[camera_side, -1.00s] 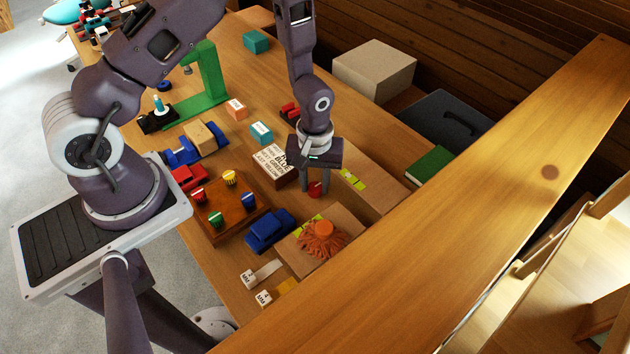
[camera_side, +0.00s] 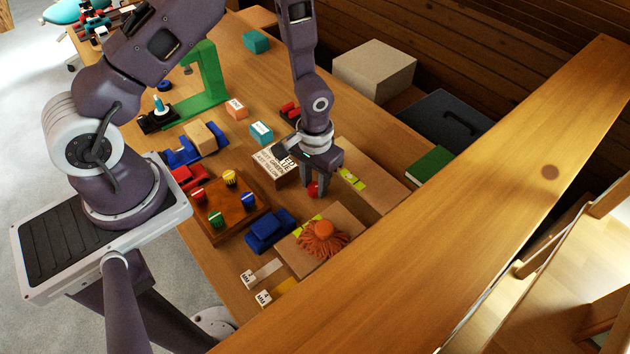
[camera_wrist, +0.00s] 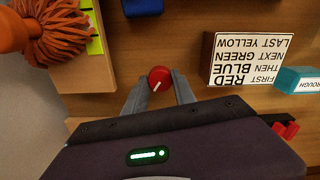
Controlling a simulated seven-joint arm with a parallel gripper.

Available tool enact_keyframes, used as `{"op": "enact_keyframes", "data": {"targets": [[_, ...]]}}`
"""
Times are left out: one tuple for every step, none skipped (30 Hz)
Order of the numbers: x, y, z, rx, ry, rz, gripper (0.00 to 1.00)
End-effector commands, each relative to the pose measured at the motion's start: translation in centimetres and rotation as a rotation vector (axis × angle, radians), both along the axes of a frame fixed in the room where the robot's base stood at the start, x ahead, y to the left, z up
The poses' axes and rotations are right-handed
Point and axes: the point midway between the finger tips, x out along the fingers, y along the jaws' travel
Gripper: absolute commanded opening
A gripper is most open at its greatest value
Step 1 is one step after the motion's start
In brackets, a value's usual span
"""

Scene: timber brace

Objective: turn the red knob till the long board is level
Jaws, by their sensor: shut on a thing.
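The red knob (camera_wrist: 159,76) has a white pointer line and sits between the two grey fingers of my gripper (camera_wrist: 161,82) in the wrist view. Its line points to the lower left there. In the side view the red knob (camera_side: 312,190) shows low between the fingers of my gripper (camera_side: 314,186), which points down and is shut on it. A long wooden board (camera_side: 480,190) runs diagonally across the right foreground of the side view. I cannot tell from these views whether it is level, or whether it is the task's board.
A sign (camera_side: 273,165) lists red, blue, green, yellow. A wooden block (camera_side: 240,212) holds several coloured knobs. Two tan boxes (camera_side: 375,172) (camera_side: 335,220) with yellow-green strips flank the red knob; an orange tasselled thing (camera_side: 323,238) lies on the nearer. A green frame (camera_side: 208,75) stands behind.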

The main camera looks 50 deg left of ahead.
Motion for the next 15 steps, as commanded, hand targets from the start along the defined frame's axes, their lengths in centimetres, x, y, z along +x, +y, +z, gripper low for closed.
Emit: {"op": "enact_keyframes", "data": {"targets": [[0.07,0.01,0.08,0.0,-0.002,-0.042,0.0],[0.07,0.01,0.08,0.0,-0.002,-0.07,0.0],[0.07,0.02,0.08,0.0,-0.002,-0.109,0.0],[0.06,0.03,0.08,0.0,-0.001,-0.138,0.0],[0.07,0.02,0.09,0.0,-0.002,-0.165,0.0],[0.08,0.03,0.09,0.0,-0.002,-0.204,0.0],[0.09,0.03,0.09,0.0,-0.002,-0.234,0.0],[0.1,0.02,0.09,0.0,-0.002,-0.261,0.0],[0.11,0.0,0.09,0.0,-0.003,-0.298,0.0],[0.11,0.0,0.1,0.0,-0.003,-0.328,0.0],[0.12,-0.01,0.1,-0.001,-0.003,-0.355,0.0],[0.13,-0.02,0.1,-0.001,-0.003,-0.39,0.0],[0.12,-0.01,0.1,-0.001,-0.003,-0.418,0.0],[0.12,-0.01,0.1,0.0,-0.003,-0.443,0.0],[0.12,-0.01,0.1,0.0,-0.003,-0.476,0.0]]}}
